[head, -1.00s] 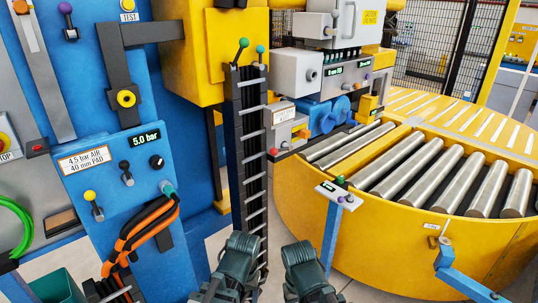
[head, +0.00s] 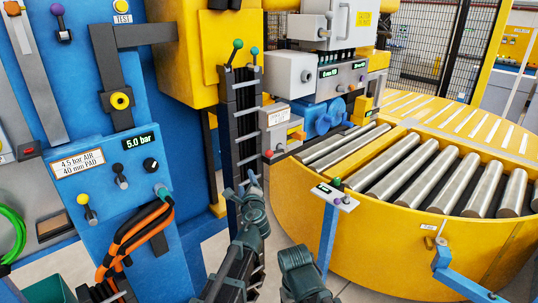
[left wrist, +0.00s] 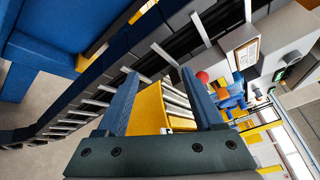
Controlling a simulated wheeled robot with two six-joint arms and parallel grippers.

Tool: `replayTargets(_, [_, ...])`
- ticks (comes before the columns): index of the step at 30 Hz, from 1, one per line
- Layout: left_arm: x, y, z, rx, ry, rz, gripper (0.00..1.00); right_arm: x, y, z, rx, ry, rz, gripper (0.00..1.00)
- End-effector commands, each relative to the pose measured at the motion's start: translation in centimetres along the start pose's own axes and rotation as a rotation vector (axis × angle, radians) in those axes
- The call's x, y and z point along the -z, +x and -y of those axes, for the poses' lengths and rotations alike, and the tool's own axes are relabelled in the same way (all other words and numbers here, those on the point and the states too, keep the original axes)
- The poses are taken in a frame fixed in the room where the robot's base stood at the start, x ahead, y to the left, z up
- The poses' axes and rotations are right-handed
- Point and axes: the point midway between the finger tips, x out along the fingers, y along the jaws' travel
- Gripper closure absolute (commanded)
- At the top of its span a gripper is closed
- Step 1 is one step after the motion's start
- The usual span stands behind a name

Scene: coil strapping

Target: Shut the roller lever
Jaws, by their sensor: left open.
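No lever is labelled as the roller lever, so I cannot tell which it is. A green-knobbed lever (head: 237,45) and a teal-knobbed lever (head: 254,52) stand atop the black upright with rungs. A red knob (head: 268,154) sits beside a grey box; a red knob (left wrist: 203,77) also shows in the left wrist view. My left gripper (head: 246,184) is raised in front of the upright, below those levers. In the left wrist view its fingers (left wrist: 159,74) are apart with nothing gripped between them. My right arm shows at the bottom; its gripper is not visible.
A blue panel (head: 115,190) with knobbed levers and orange hoses (head: 140,235) stands left. The yellow turntable (head: 370,245) with steel rollers fills the right. A blue post with a small button plate (head: 335,197) stands before it.

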Motion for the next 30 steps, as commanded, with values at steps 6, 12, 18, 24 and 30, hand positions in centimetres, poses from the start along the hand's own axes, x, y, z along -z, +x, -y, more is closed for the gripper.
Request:
replayTargets(6, [4.1, -0.1, 5.2, 0.194, 0.310, -0.073, 0.31, 0.0, 0.0, 0.0, 0.000, 0.000, 0.000, 0.31])
replayTargets(12, [5.0, -0.3, 6.0, 0.235, 0.380, -0.086, 0.31, 0.0, 0.0, 0.0, 0.000, 0.000, 0.000, 0.31])
replayTargets(18, [5.0, 0.2, 6.1, 0.233, 0.378, -0.085, 0.31, 0.0, 0.0, 0.0, 0.000, 0.000, 0.000, 0.31])
replayTargets(24, [5.3, 2.1, 6.5, 0.232, 0.376, -0.085, 0.31, 0.0, 0.0, 0.0, 0.000, 0.000, 0.000, 0.31])
replayTargets(30, [5.7, 5.6, 7.3, 0.231, 0.375, -0.084, 0.31, 0.0, 0.0, 0.0, 0.000, 0.000, 0.000, 0.31])
